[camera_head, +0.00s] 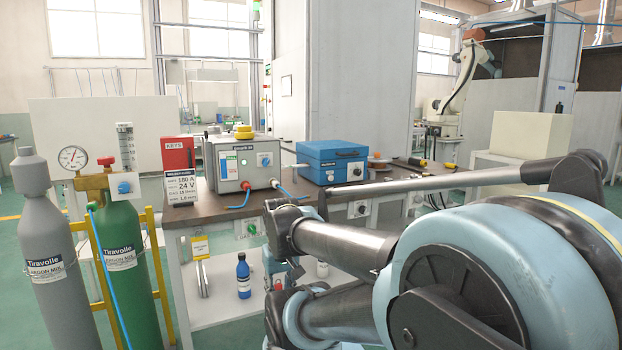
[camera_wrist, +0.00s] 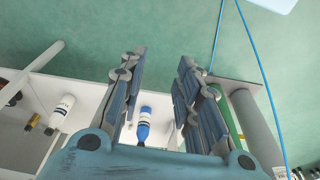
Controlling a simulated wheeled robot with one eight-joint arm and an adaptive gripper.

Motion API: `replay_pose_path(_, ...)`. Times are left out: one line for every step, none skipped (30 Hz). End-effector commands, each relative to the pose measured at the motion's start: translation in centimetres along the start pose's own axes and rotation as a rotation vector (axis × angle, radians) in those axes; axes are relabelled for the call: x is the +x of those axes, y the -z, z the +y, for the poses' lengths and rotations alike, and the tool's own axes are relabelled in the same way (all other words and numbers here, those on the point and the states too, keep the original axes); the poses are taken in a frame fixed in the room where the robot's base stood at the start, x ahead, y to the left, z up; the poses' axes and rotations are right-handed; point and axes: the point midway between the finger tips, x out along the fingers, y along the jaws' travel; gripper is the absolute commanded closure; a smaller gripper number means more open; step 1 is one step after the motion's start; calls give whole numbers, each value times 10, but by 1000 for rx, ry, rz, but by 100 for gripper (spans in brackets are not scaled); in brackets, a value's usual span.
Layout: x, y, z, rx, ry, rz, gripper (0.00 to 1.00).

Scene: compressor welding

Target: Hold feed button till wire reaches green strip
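A blue box (camera_head: 335,162) with a dark control panel on its front sits on the dark-topped workbench (camera_head: 221,203). I cannot pick out a feed button, wire or green strip for certain. A small green round control (camera_head: 251,228) shows on the bench front below the grey welding unit (camera_head: 242,163). My gripper (camera_wrist: 160,62) is open and empty in the wrist view, its two fingers apart above the floor and the bench's lower shelf. In the head view my arm hides most of the gripper, which is low in front of the bench.
Grey (camera_head: 62,260) and green (camera_head: 124,262) gas cylinders stand at left by a yellow frame (camera_head: 156,250). A blue bottle (camera_head: 243,276) stands on the white lower shelf (camera_head: 212,308). A blue hose (camera_wrist: 257,70) crosses the wrist view. A settings card (camera_head: 181,187) stands on the bench.

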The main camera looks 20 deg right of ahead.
Motion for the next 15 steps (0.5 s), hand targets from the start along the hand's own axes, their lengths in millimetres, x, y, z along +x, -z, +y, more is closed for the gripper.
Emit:
replay_pose_path(0,0,0,0,0,0,87)
replay_pose_path(0,0,0,0,0,0,94)
replay_pose_path(0,0,0,0,0,0,100)
replay_pose_path(0,0,0,0,0,0,100)
replay_pose_path(0,0,0,0,0,0,100)
replay_pose_path(0,0,0,0,0,0,100)
replay_pose_path(0,0,0,0,0,0,100)
replay_pose_path(0,0,0,0,0,0,100)
replay_pose_path(0,0,0,0,0,0,100)
replay_pose_path(0,0,0,0,0,0,100)
replay_pose_path(0,0,0,0,0,0,100)
replay_pose_path(0,0,0,0,0,0,100)
replay_pose_path(0,0,0,0,0,0,100)
replay_pose_path(0,0,0,0,0,0,100)
replay_pose_path(0,0,0,0,0,0,100)
